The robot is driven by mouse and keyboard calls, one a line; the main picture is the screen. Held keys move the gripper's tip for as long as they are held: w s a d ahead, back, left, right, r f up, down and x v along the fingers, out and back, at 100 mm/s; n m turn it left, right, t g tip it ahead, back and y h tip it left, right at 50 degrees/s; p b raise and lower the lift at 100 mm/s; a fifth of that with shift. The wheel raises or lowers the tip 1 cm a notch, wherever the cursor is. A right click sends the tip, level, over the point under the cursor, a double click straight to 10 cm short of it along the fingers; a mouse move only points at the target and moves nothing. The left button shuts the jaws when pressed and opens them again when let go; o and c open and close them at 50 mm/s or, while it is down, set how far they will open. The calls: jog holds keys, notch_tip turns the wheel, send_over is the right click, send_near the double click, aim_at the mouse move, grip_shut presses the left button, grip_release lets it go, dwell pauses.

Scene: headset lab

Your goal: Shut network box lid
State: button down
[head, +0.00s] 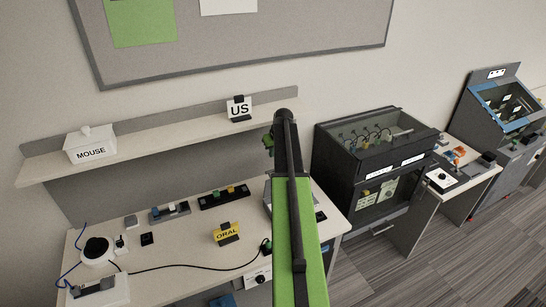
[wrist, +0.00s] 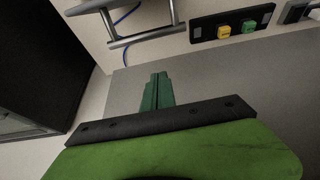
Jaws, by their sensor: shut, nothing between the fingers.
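No part in view is clearly labelled as the network box. A grey box-like thing (head: 268,196) on the desk is mostly hidden behind my arm in the head view, and I cannot tell its lid's state. In the wrist view, my gripper (wrist: 157,88) has its green fingers together and empty, in front of a plain grey surface (wrist: 225,82). I cannot tell whether they touch it. A metal bar handle (wrist: 150,37) is beyond the fingertips.
The desk (head: 180,255) holds a yellow ORAL sign (head: 227,234), a black strip with coloured blocks (head: 224,197) and cables. A shelf above carries a white MOUSE box (head: 91,145) and a US sign (head: 239,108). A dark glass-topped cabinet (head: 340,160) stands right of my arm.

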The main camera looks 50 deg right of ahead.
jog(key=f+b, duration=0.1)
jog(key=s+f+b, duration=0.1)
jog(key=f, duration=0.1)
jog(key=s+f+b, duration=0.1)
jog(key=shift+a+f, duration=0.4)
